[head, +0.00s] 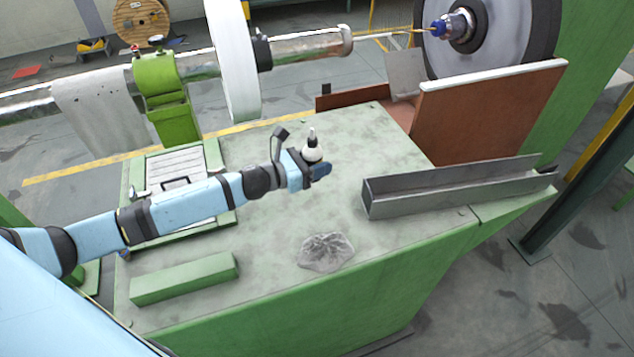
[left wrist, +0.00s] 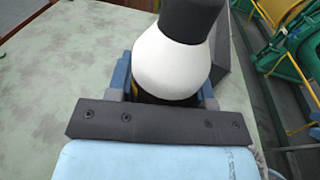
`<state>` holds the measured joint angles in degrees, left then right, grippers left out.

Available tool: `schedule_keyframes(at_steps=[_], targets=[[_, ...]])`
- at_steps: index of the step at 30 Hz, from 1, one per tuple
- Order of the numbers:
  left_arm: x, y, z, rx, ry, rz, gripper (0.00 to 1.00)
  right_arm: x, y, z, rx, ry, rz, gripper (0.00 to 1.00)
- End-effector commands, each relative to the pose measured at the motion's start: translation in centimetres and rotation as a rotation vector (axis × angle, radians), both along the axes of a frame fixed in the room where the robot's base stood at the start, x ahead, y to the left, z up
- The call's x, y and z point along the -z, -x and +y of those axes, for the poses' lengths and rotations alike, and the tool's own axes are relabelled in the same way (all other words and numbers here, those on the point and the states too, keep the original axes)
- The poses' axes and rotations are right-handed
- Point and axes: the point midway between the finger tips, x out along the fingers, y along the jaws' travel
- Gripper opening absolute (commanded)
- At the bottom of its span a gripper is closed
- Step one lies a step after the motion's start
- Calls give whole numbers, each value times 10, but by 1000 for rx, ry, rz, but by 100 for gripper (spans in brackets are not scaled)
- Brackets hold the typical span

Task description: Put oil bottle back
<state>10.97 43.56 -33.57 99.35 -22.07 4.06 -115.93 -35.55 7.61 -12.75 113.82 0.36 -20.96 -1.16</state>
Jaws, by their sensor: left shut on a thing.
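My right gripper is not in view.
A long grey metal channel (head: 415,196) lies to the right on the green machine top (head: 290,215). A crumpled grey rag (head: 326,252) lies near the front edge, and a green block (head: 184,279) at the front left. A white-topped panel (head: 181,168) is behind my arm.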

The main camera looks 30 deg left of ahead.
Motion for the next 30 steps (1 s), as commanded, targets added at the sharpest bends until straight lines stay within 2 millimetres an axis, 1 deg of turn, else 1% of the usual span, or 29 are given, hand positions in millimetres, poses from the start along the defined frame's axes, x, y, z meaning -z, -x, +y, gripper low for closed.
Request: schedule_keyframes(at_steps=[1, 3, 10, 16, 18, 25, 29, 30], targets=[[11, 0, -1, -1, 5, 3, 19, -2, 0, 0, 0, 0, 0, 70], [22, 0, 0, -1, 3, 1, 19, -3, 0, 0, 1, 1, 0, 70], [43, 0, 0, -1, 2, 1, 19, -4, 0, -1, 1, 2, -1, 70], [70, -1, 0, -1, 1, 1, 19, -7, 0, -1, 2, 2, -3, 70], [74, 0, 0, -1, 0, -1, 19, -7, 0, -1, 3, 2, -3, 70], [74, 0, 0, 0, 0, -2, 19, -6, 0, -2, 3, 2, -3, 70], [79, 0, 0, 0, -1, -2, 19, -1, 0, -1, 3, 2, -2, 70], [79, 0, 0, 0, -1, -2, 49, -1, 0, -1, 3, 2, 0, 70]])
